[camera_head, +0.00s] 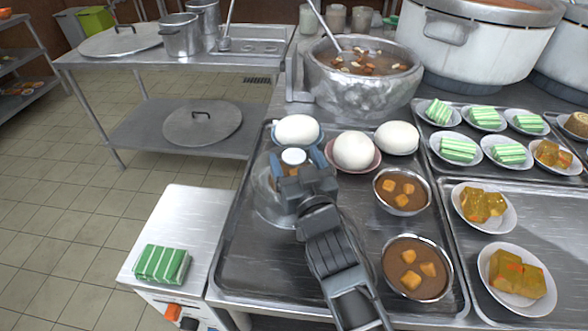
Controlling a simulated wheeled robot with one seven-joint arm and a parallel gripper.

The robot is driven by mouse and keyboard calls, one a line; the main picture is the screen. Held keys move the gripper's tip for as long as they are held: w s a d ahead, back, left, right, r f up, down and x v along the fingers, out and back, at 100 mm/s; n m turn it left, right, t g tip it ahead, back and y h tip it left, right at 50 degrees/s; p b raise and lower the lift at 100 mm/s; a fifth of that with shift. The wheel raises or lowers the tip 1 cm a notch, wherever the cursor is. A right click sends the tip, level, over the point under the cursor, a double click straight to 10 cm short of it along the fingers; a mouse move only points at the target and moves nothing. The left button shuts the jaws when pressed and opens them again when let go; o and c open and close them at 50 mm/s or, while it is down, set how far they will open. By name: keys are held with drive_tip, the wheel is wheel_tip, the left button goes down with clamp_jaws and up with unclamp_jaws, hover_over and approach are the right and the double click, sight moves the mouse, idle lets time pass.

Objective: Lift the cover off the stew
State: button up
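A clear domed cover (265,203) with a white knob (293,156) sits at the left of the near tray. Brown stew shows dimly through it beneath the knob. My gripper (296,160) reaches in from the lower right, over the cover. Its bluish fingers stand apart, one on each side of the knob, with a small gap visible on the right. My wrist and forearm hide the cover's right part and most of the dish beneath. Two uncovered stew bowls stand to the right, one farther (402,190) and one nearer (417,268).
The metal tray (250,270) also holds white buns (354,150) on saucers close behind my gripper. A stone pot of soup (362,75) with a ladle stands behind them. Plates of cakes (484,203) fill the right side. The tray's near left is bare.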

drive_tip(key=c, duration=1.1)
drive_tip(key=shift+c, duration=0.2)
